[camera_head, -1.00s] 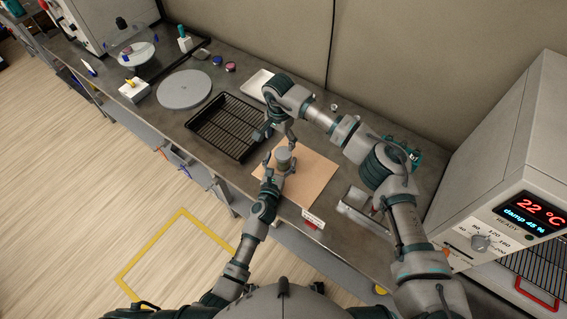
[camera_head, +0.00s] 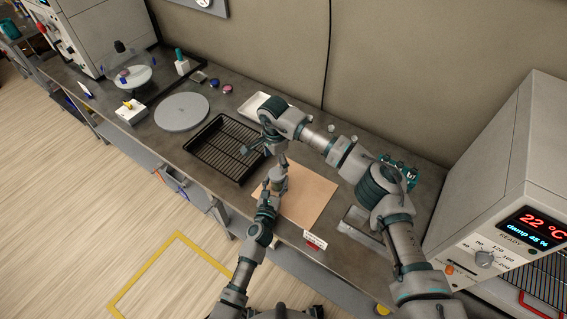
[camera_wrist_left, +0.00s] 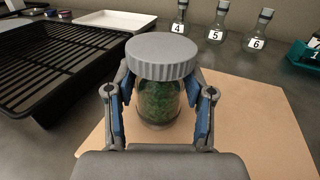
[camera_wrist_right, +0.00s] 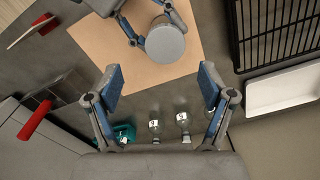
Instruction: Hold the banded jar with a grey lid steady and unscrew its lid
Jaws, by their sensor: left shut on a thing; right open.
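The jar (camera_wrist_left: 158,103) is clear glass with green contents and a ribbed grey lid (camera_wrist_left: 162,56). It is upright over a tan mat (camera_wrist_left: 255,115). My left gripper (camera_head: 271,190) is shut around the jar's body below the lid, with one blue-padded finger on each side in the left wrist view. The fingers hide parts of the jar's sides, and no band shows clearly. My right gripper (camera_wrist_right: 162,78) is open and empty above the jar. In the right wrist view the lid (camera_wrist_right: 165,44) lies beyond the fingertips, apart from them.
A black wire rack tray (camera_head: 226,148) and a white tray (camera_head: 262,105) are beyond the mat. Numbered flasks (camera_wrist_left: 217,26) stand behind the jar. An oven-like box (camera_head: 500,190) with a lit display is at the right. The mat around the jar is clear.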

